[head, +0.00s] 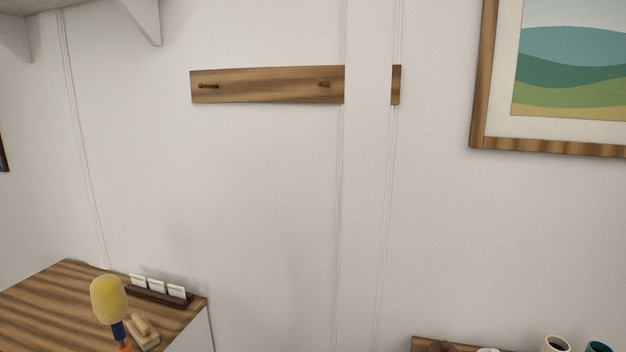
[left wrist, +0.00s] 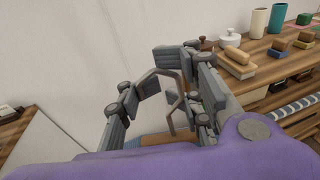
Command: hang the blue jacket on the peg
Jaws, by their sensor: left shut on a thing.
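A wooden peg rail (head: 265,86) is on the white wall in the head view. In the left wrist view my left gripper (left wrist: 172,72) is shut on a brown-grey angular loop (left wrist: 172,76), seemingly the hanging loop of the blue jacket (left wrist: 134,143). Only a small blue patch of the jacket shows below the fingers; the rest is hidden. Neither gripper is in the head view, so the loop's distance from the pegs cannot be told.
A white upright strip (head: 367,150) interrupts the rail right of the right peg. A framed picture (head: 480,110) hangs further right. A wooden-topped cabinet (head: 45,300) with a yellow-headed object (head: 109,298) stands low left. A shelf (left wrist: 262,48) holds cups and brushes. Wall below the pegs is clear.

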